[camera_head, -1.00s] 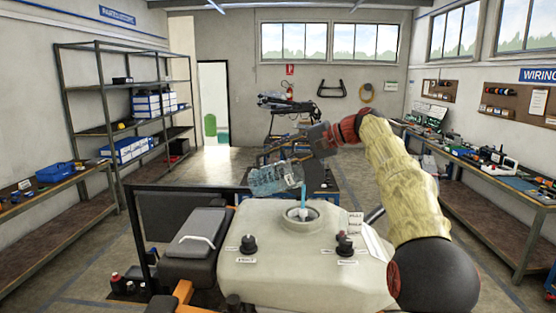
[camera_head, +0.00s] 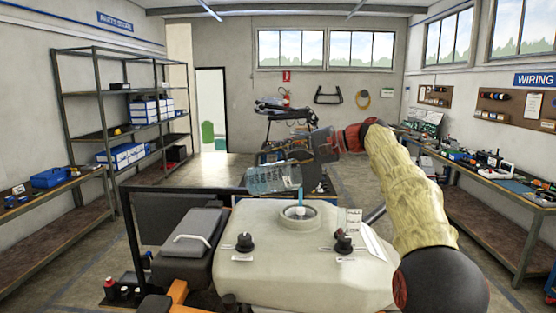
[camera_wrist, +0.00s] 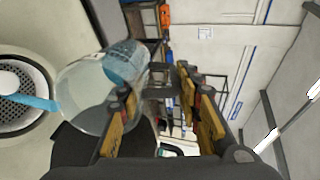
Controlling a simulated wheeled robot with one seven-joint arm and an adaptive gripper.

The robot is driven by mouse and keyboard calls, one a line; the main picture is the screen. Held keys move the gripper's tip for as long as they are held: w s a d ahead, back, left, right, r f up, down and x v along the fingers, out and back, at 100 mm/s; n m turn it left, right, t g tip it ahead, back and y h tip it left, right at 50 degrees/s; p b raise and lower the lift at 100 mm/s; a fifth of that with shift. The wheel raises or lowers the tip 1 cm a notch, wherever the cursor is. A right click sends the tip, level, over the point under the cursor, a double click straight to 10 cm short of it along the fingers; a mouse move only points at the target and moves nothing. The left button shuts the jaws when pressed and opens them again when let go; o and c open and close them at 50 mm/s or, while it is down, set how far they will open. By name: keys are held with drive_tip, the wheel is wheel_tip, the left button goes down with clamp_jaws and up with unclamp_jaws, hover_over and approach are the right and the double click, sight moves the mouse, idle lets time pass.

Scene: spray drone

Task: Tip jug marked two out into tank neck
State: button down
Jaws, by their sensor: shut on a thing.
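My gripper (camera_head: 302,153) is shut on a clear jug (camera_head: 274,179) with blue printing; no number is legible on it. The jug lies tipped almost on its side above the pale tank (camera_head: 282,265), its mouth toward the round tank neck (camera_head: 299,211). In the wrist view the jug (camera_wrist: 92,85) shows beside my gripper's yellow-padded fingers (camera_wrist: 155,82). A blue stream (camera_wrist: 40,103) runs from the jug's mouth toward the neck, which holds a dark mesh strainer (camera_wrist: 14,112) and a white rounded piece. How much liquid is left in the jug is unclear.
Two black knobs (camera_head: 244,242) (camera_head: 343,242) and a small label card (camera_head: 350,221) stand on the tank top near the neck. A dark grey case (camera_head: 187,238) is at its left. Workbenches (camera_head: 495,190) and shelves (camera_head: 125,115) line the walls, well apart.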

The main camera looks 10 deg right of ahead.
sight(289, 166)
drive_tip(key=shift+s+d+f+t+y+b, duration=0.45)
drive_tip(key=shift+d+f+y+b, duration=0.3)
drive_tip(key=shift+b, duration=1.65)
drive_tip(key=shift+s+d+f+t+y+b, duration=0.3)
drive_tip(key=shift+d+f+t+y+b, duration=0.35)
drive_tip(key=shift+b, duration=1.7)
drive_tip(key=shift+s+d+r+y+b, duration=0.3)
drive_tip(key=shift+d+y+b, duration=0.2)
drive_tip(key=shift+y+b, duration=0.7)
drive_tip(key=shift+h, duration=0.3)
